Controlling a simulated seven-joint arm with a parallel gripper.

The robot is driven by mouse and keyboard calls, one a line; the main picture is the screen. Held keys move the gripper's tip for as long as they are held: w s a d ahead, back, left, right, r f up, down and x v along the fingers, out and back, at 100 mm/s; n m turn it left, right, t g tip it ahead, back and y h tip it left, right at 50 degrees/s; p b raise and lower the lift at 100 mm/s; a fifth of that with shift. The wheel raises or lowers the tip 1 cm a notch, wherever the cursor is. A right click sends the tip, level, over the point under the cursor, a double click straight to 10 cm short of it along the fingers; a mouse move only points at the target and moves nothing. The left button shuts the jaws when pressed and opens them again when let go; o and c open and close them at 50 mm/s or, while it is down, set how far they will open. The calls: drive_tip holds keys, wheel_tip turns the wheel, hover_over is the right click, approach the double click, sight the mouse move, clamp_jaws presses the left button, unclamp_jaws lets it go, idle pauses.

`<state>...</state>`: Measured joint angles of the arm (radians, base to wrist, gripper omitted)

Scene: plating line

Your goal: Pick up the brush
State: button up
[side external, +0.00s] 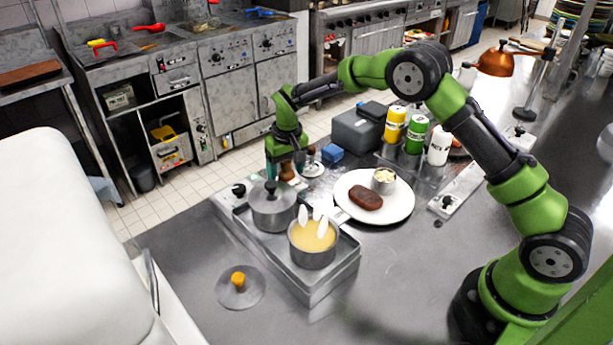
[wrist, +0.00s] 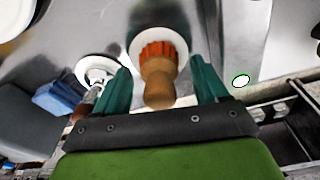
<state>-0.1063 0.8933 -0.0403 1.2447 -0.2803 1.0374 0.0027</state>
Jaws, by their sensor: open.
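The brush shows in the wrist view as a wooden handle (wrist: 158,88) with an orange ribbed part at its far end, over a small white round piece. My gripper (wrist: 160,70) is open, with one teal finger on each side of the brush. The fingers look apart from the handle, and nothing is held. In the side external view my gripper (side external: 286,172) points down behind the lidded pot, and the brown brush (side external: 287,171) partly shows between its fingers. The brush's lower end is hidden there.
A lidded pot (side external: 273,210) and an open pot of yellow liquid (side external: 313,238) stand close in front on a metal tray. A white plate (side external: 396,206) with a brown patty lies right. A blue block (side external: 332,153) and grey box (side external: 356,130) are behind. A lid (side external: 240,290) lies front left.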

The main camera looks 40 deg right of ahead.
drive_tip(key=c, duration=1.1)
drive_tip(key=shift+c, duration=0.2)
drive_tip(key=shift+r, duration=0.1)
drive_tip(key=shift+r, duration=0.45)
drive_tip(key=r, duration=0.2)
drive_tip(key=shift+s+r, duration=0.3)
drive_tip(key=shift+r, duration=0.05)
drive_tip(key=s, duration=0.5)
drive_tip(key=s+r, duration=0.1)
drive_tip(key=s, duration=0.4)
drive_tip(key=s+d, duration=0.1)
drive_tip(key=s, duration=0.4)
drive_tip(key=shift+s+d+r, duration=0.1)
drive_tip(key=shift+s+r, duration=0.05)
drive_tip(key=shift+s, duration=0.05)
